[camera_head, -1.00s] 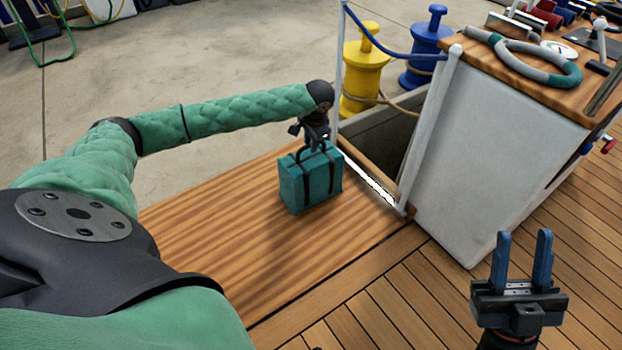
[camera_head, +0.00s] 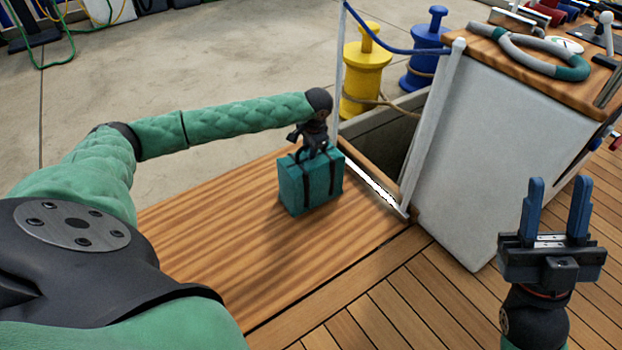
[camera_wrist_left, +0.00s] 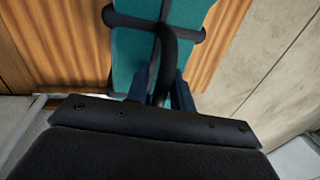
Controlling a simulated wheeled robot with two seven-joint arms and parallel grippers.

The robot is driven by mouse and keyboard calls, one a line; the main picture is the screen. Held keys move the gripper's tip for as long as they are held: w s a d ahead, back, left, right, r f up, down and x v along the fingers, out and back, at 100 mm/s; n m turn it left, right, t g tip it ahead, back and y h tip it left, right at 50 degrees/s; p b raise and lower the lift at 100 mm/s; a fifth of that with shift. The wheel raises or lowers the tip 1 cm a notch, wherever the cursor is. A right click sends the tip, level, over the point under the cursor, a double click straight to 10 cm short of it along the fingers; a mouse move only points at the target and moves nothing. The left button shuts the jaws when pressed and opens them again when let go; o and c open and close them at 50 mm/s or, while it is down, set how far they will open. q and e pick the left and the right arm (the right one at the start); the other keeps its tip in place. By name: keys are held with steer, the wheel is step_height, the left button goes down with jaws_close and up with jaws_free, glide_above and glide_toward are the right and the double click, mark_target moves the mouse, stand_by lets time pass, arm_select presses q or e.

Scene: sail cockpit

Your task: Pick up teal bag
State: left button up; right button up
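The teal bag (camera_head: 312,182) has dark straps and dark handles and stands upright on or just above the wooden bench; I cannot tell whether it touches the wood. My left gripper (camera_head: 312,146) is at the top of the bag, over its handles. In the left wrist view the bag (camera_wrist_left: 135,55) lies beyond the fingers, and a dark handle loop (camera_wrist_left: 168,55) runs between the two blue fingers (camera_wrist_left: 161,88). The fingers look close on the handle, with their tips partly hidden by it. My right gripper (camera_head: 557,210) is open and empty, over the deck at the right.
The wooden bench (camera_head: 215,250) is clear around the bag. A white post (camera_head: 432,130) and white cabinet (camera_head: 490,150) stand to the right, with a grey-and-teal ring (camera_head: 520,45) on top. Yellow (camera_head: 364,80) and blue (camera_head: 426,50) bollards stand behind.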

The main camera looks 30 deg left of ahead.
arm_select(q)
jaws_close()
stand_by(1.6)
